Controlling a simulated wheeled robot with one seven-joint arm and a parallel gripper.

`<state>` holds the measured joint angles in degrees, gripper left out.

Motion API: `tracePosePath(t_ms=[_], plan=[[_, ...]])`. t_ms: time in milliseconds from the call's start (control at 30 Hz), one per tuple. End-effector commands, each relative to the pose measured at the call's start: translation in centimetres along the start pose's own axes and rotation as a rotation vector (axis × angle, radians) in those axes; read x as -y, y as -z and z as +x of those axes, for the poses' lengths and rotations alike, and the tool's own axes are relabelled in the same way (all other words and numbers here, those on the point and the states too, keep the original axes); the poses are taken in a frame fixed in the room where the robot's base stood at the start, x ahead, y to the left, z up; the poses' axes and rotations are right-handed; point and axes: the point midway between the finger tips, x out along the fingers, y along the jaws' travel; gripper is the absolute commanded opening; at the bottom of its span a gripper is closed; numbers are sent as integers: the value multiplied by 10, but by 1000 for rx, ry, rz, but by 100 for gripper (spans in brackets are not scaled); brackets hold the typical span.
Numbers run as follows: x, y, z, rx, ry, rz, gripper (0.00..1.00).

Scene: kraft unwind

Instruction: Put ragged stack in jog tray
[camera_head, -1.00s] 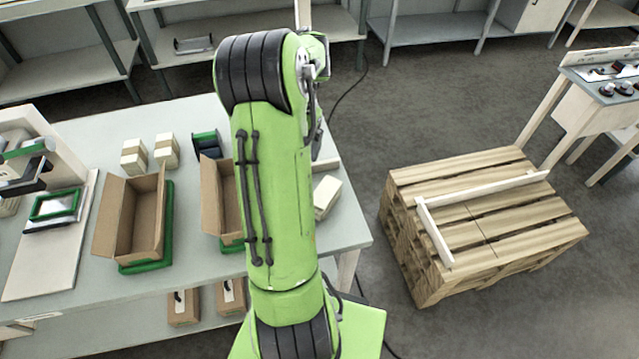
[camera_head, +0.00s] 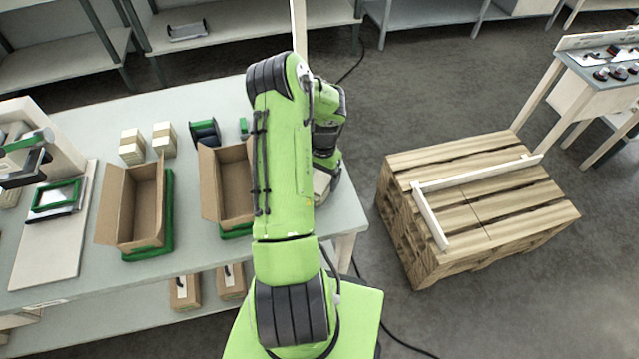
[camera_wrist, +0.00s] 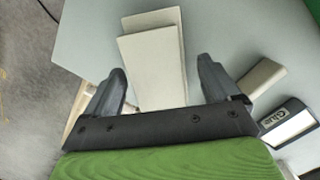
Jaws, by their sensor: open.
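The ragged stack (camera_wrist: 152,62) is a pile of pale sheets or cards with uneven, fanned edges, lying on the grey table. In the wrist view it lies between the two fingers of my gripper (camera_wrist: 161,72), which is open, with a gap on each side. I cannot tell how high the fingers are above it. In the head view only a pale bit of the stack (camera_head: 321,184) shows beside my arm; my arm hides the fingers. I cannot pick out the jog tray for sure in either view.
Two open cardboard boxes (camera_head: 137,208) (camera_head: 233,190) stand on green bases. Small pale blocks (camera_head: 132,147) and a dark spool (camera_head: 205,133) lie behind. A block marked Glue (camera_wrist: 288,122) is near my right finger. A pallet (camera_head: 470,205) stands at right.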

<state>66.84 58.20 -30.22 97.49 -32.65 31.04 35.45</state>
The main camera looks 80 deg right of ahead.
Motion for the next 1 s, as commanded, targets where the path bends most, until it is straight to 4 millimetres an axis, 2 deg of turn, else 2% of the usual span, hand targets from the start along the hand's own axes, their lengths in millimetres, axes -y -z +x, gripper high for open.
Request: tracePosePath(t_ms=[100,267,700,867,1000], plan=[[0,0,8,-1,0,0,89],[0,0,8,-1,1,0,89],[0,0,7,-1,1,0,24],[0,0,6,-2,1,0,24],[1,-1,-13,-5,4,-1,24]])
